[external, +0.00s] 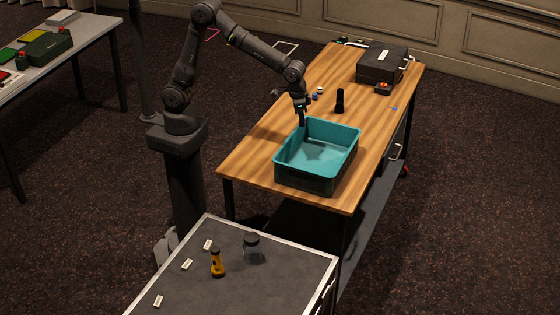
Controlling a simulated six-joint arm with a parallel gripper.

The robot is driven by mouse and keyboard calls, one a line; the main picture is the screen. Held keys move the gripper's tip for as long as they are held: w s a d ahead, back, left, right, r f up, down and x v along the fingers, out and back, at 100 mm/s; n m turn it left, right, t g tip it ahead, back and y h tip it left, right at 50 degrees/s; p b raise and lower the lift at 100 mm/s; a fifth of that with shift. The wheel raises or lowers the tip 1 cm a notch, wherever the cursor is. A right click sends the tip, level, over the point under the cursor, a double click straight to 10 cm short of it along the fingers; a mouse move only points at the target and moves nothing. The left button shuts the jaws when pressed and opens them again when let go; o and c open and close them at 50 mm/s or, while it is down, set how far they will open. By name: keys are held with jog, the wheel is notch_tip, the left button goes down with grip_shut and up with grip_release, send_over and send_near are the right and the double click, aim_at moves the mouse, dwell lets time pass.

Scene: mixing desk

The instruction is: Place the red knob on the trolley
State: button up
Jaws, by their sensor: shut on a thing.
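My gripper (303,116) points down just above the back left rim of a teal bin (341,172). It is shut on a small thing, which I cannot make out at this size. I see no clearly red knob near the gripper. A small dark box with an orange-red top (384,87) sits at the far right of the wooden table. The grey-topped unit (215,295) in the foreground may be the trolley; I cannot be sure.
The bin stands on the wooden table (255,155). Small blue and white pieces (316,96), a black cylinder (340,100) and a black case (382,64) stand behind it.

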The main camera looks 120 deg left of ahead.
jog(key=s+a+n, duration=0.4)
jog(key=s+a, duration=0.1)
jog(key=a, duration=0.9)
jog(key=s+a+n, duration=0.4)
jog(key=a, duration=0.9)
jog(key=shift+g+y, duration=0.3)
jog(key=shift+y, duration=0.1)
jog(key=s+a+f, duration=0.1)
jog(key=a+f, duration=0.2)
jog(key=f, duration=0.1)
jog(key=s+a+f, duration=0.1)
jog(key=a+f, duration=0.6)
jog(key=f, duration=0.1)
jog(key=shift+s+a, duration=0.4)
jog(key=shift+f, duration=2.05)
jog(key=o, duration=0.5)
jog(key=shift+f, duration=0.15)
jog(key=o, duration=0.5)
jog(key=shift+c, duration=0.2)
